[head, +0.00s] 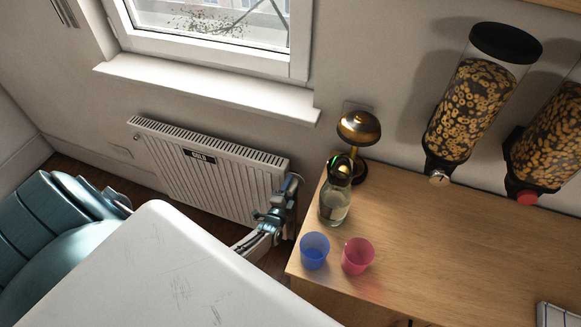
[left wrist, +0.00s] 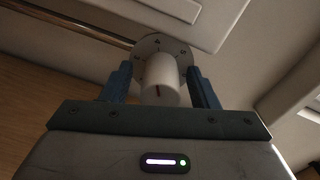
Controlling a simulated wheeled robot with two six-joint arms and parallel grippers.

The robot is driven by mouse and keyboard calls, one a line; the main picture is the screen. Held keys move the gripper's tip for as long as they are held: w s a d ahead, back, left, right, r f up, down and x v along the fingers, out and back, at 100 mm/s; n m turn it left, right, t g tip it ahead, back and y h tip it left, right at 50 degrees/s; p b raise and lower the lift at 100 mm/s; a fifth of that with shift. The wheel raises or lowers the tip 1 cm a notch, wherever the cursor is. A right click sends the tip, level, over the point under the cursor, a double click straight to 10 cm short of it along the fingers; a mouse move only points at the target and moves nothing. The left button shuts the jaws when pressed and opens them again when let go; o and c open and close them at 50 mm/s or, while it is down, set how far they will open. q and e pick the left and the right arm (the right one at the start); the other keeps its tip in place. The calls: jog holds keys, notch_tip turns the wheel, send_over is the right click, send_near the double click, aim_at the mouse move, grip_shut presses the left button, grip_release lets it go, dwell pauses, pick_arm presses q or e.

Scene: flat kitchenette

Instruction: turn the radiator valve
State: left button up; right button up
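The white ribbed radiator (head: 205,170) hangs on the wall below the window. My left gripper (head: 281,200) is at its right end, in front of the valve, which it mostly hides in the head view. The two fingers of my left gripper (left wrist: 162,90) stand on either side of the knob, with a visible gap on both sides. The gripper is open. My right gripper is not in view.
A wooden counter (head: 430,240) is close to the right of the gripper. On it stand a glass bottle (head: 335,204), a blue cup (head: 314,251), a pink cup (head: 357,256) and a brass lamp (head: 359,129). A teal armchair (head: 60,235) is at the left.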

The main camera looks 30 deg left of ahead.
pick_arm(q)
jog(key=v, duration=1)
jog(key=shift+s, duration=0.4)
jog(key=shift+d, duration=0.1)
